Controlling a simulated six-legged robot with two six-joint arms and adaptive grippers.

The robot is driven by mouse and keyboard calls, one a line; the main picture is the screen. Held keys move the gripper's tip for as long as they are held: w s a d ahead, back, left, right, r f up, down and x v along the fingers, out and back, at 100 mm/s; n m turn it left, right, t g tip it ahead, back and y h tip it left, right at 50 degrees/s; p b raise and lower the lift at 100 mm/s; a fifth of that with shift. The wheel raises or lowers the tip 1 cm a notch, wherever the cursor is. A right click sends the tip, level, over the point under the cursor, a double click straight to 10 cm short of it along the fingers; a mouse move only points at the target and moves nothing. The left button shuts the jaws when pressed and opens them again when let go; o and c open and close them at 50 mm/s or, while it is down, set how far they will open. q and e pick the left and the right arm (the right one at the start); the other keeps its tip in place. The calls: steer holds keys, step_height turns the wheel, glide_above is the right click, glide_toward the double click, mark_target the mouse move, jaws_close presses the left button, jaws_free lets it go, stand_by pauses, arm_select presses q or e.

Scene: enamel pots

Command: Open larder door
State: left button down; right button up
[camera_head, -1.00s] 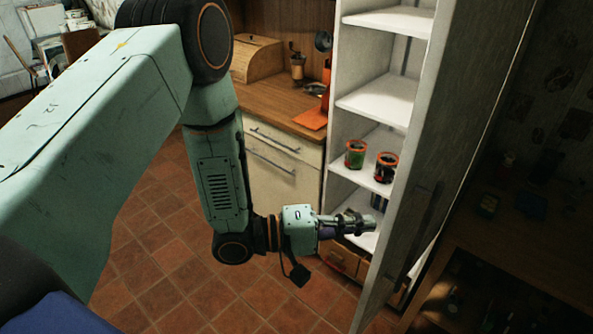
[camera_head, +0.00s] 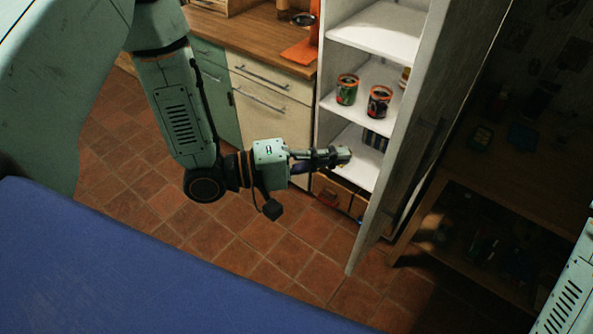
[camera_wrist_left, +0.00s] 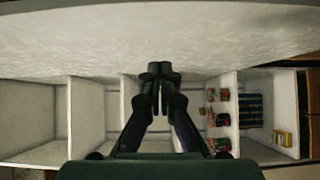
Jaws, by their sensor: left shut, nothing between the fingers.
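The larder door (camera_head: 415,150) stands wide open in the head view, swung out to the right of the white larder shelves (camera_head: 382,28). Its handle is on the dark outer face. My left gripper (camera_head: 345,154) is shut and empty, in front of the lower shelves on the inner side of the door. In the left wrist view the shut fingers (camera_wrist_left: 160,75) point toward the pale inner face of the door (camera_wrist_left: 150,40), and I cannot tell whether they touch it. My right gripper is out of view; only part of my right arm shows at the lower right.
Drawers (camera_head: 270,92) under a wooden counter are to the left. A dark wooden table (camera_head: 480,215) is right of the door. Tiled floor (camera_head: 290,255) is clear in front.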

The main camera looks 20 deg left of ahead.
arm_select(q)
steer(key=shift+s+a, duration=2.1)
steer(key=shift+s, duration=1.2)
steer(key=s+a+f+m+g+y+b, duration=0.15)
steer(key=f+y, duration=0.35)
steer(key=f, duration=0.5)
steer(key=s+a+f+m+g+y+b, duration=0.1)
steer(key=a+f+m+y+b, duration=0.2)
steer(key=f, duration=0.6)
steer(key=s+a+f+g+y+b, duration=0.2)
steer(key=s+f+b, duration=0.5)
steer(key=f, duration=0.4)
steer(key=s+a+f+m+g+y+b, duration=0.1)
steer(key=s+f+g+y+b, duration=0.4)
steer(key=s+f, duration=0.5)
steer(key=shift+a+f+b, duration=0.7)
steer(key=shift+a+b, duration=0.15)
steer(key=shift+b, duration=0.35)
steer(key=shift+m, duration=0.25)
